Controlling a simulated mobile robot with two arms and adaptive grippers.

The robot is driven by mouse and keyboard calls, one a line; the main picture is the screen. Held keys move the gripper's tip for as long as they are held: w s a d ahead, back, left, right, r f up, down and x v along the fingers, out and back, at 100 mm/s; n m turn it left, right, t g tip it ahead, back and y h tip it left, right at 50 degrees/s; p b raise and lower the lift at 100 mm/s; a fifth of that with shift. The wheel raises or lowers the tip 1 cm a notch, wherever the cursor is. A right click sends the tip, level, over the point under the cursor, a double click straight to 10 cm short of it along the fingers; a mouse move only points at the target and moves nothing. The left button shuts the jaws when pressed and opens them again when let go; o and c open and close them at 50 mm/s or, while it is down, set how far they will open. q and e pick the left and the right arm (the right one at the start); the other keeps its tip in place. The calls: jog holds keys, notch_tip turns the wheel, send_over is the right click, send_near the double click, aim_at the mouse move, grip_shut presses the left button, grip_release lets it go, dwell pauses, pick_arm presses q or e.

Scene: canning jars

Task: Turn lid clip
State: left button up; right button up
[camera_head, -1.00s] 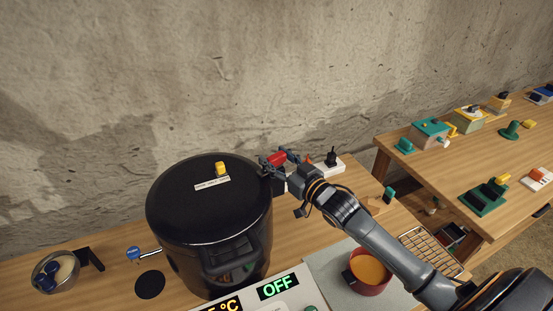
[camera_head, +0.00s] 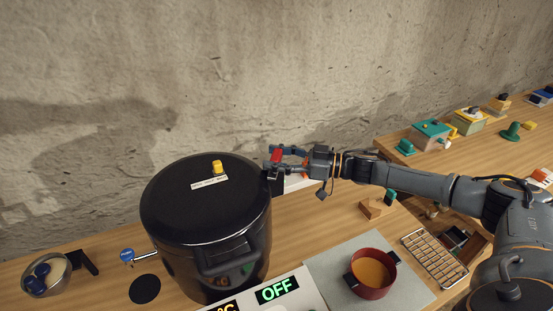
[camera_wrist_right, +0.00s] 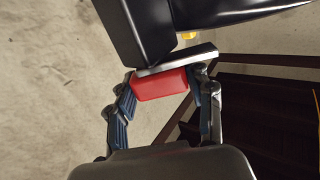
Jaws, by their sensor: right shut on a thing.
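The big black canner (camera_head: 205,225) stands on the wooden bench, with its dark lid (camera_head: 180,195) on top. The lid clip has a red grip (camera_head: 276,155) at the right edge of the lid, beside a black block. My right gripper (camera_head: 284,156) comes from the right and is shut on the red grip. In the right wrist view the red grip (camera_wrist_right: 160,85) sits between the two blue-grey fingers, against a pale metal bar (camera_wrist_right: 178,60). My left gripper is in neither view.
A yellow knob (camera_head: 217,167) and a label are on the lid. A red pot (camera_head: 372,273) stands on a grey mat, near a wire rack (camera_head: 434,258). A bowl (camera_head: 48,272) is at the left. A concrete wall rises behind.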

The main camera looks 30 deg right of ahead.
aim_at(277, 154)
jog(key=shift+w+f+n+g+y+b, duration=0.15)
jog(key=shift+n+g+y+b, duration=0.4)
jog(key=shift+n+g+y, duration=0.5)
jog(key=n+g+y+b, duration=0.1)
jog(key=n+g+b, duration=0.1)
jog(key=g+b, duration=0.1)
jog(key=n+g+y+b, duration=0.1)
jog(key=n+g+b, duration=0.1)
jog(key=g+b, duration=0.1)
jog(key=shift+f+g+b, duration=0.1)
jog(key=shift+g+b, duration=0.2)
jog(key=shift+g, duration=0.05)
jog(key=shift+d+r+n+g+b, duration=0.1)
jog(key=shift+r+n+g+b, duration=0.15)
jog(key=shift+n+g+b, duration=0.55)
jog(key=shift+g, duration=0.3)
jog(key=o, duration=1.1)
jog(key=shift+o, duration=0.4)
notch_tip(277, 154, up, 10)
jog(key=shift+r, duration=0.1)
